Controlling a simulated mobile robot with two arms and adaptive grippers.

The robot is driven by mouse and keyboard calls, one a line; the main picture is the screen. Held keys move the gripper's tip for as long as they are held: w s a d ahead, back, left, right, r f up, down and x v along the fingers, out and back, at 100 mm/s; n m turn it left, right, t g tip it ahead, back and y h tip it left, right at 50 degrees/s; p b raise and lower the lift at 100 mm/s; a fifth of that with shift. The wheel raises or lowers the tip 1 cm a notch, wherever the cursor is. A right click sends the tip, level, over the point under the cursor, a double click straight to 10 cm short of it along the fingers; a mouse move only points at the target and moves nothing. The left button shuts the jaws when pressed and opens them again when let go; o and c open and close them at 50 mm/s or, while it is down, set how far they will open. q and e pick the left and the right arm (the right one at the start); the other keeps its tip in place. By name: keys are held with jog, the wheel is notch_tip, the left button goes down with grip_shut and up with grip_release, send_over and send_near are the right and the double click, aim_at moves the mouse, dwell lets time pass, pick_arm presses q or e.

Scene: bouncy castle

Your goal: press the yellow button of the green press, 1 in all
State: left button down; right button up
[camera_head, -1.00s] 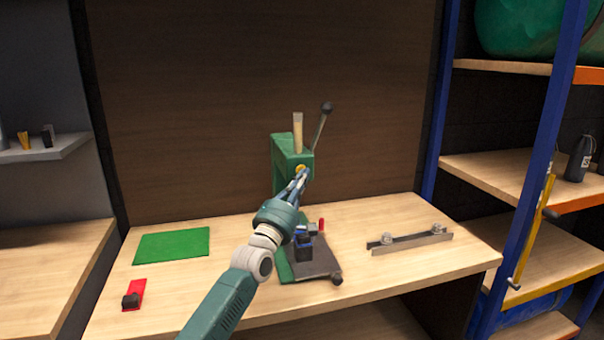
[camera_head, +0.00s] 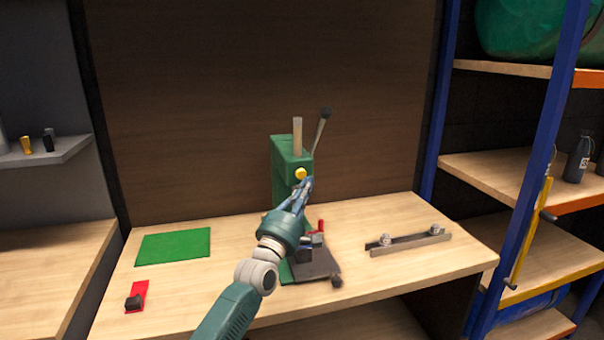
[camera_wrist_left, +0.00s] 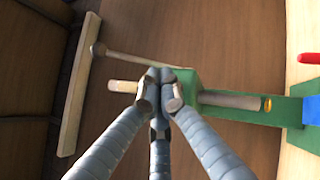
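The green press (camera_head: 284,160) stands upright on the wooden workbench, with a round yellow button (camera_head: 300,173) on its head. My left gripper (camera_head: 307,183) has its fingertips just below and right of the button in the head view. The button is uncovered there; I cannot tell whether the fingers touch the press. In the left wrist view the grey finger tips (camera_wrist_left: 160,88) are drawn together with nothing between them. The press (camera_wrist_left: 183,82) shows behind them, and the button is not visible there. My right gripper is not in view.
The press has a black-knobbed lever (camera_head: 320,130) and a dark base plate (camera_head: 315,262). A green mat (camera_head: 172,246) and a red item with a black part (camera_head: 137,298) lie left. A metal bar (camera_head: 410,241) lies right. Blue-post shelves (camera_head: 540,150) stand at far right.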

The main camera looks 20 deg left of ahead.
pick_arm(q)
jog(key=s+d+p, duration=0.2)
jog(key=s, duration=0.1)
jog(key=shift+s+d+r+p, duration=0.15)
jog(key=shift+s+p, duration=0.1)
jog(key=shift+p, duration=0.05)
dwell(0.6)
